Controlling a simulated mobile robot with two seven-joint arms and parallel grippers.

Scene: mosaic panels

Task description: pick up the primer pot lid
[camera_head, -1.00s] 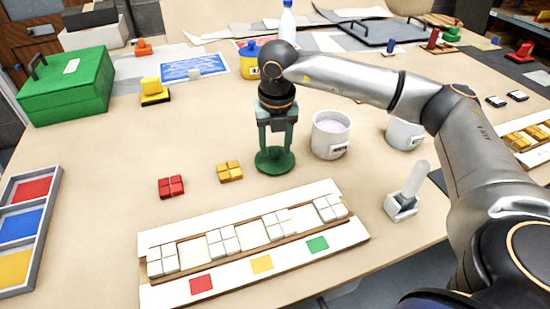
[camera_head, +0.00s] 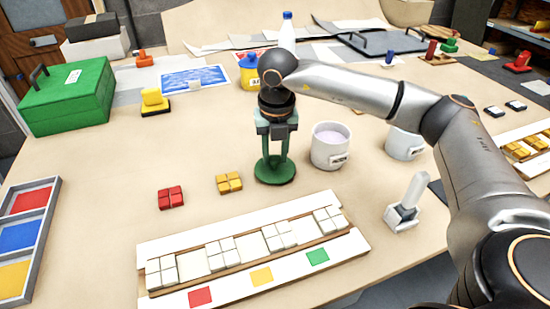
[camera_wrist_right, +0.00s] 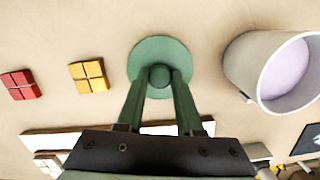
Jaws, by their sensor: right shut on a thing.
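The primer pot lid (camera_head: 275,173) is a round green disc with a knob on top. It is on or just above the table, left of the white pot (camera_head: 330,146) that holds pale lilac paint. My right gripper (camera_head: 275,160) points straight down with its green fingers shut on the lid's knob. The right wrist view shows the lid (camera_wrist_right: 148,55) with the knob between the fingertips (camera_wrist_right: 160,77). I cannot tell whether the lid touches the table. My left gripper is not in view.
Red tiles (camera_head: 171,197) and yellow tiles (camera_head: 229,183) lie left of the lid. A white panel tray (camera_head: 160,248) with white tiles lies in front. A second white pot (camera_head: 405,143) and a brush in a holder (camera_head: 405,208) stand to the right.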

